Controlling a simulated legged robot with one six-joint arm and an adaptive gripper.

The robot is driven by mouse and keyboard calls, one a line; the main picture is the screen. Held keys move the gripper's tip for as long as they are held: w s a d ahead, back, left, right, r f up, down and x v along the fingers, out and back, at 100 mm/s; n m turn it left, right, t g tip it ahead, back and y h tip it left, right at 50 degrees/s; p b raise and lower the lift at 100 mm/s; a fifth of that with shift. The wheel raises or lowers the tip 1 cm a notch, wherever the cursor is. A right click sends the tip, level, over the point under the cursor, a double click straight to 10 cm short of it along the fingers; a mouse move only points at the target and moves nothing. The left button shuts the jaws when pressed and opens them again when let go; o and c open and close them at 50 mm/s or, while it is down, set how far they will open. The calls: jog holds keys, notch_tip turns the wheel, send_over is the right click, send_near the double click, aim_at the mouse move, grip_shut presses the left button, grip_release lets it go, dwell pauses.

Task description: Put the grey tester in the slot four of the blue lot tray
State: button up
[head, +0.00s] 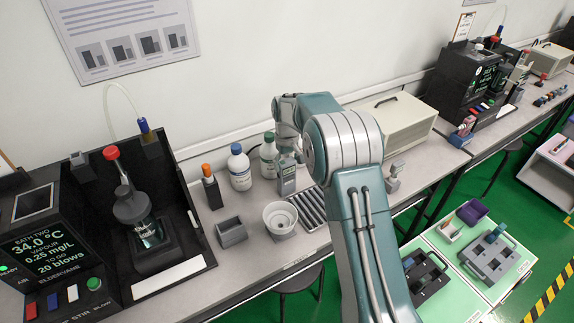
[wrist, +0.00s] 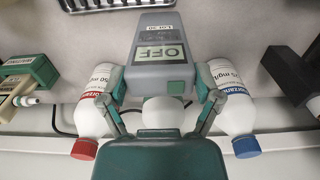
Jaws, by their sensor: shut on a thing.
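The grey tester (head: 287,180) is upright in my gripper above the bench in the head view. In the wrist view the tester (wrist: 165,50) fills the upper middle, and its pale display reads OFF. My gripper (wrist: 160,93) is shut on it, with one finger on each side of its lower end in that view. In the head view my gripper (head: 287,154) is partly hidden by my own arm. A grey slotted tray (head: 492,262) rests on a low green-topped table at the right. I cannot make out a blue lot tray or slot numbers.
White bottles (head: 239,170) stand near the tester by the wall. A white bowl (head: 281,217), a grey open box (head: 231,232) and a ribbed rack (head: 309,207) sit on the bench. A dark tray (head: 425,275) and a purple holder (head: 472,212) are at the right.

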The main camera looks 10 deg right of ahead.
jog(key=shift+f, duration=0.45)
jog(key=o, duration=1.1)
jog(key=shift+f, duration=0.1)
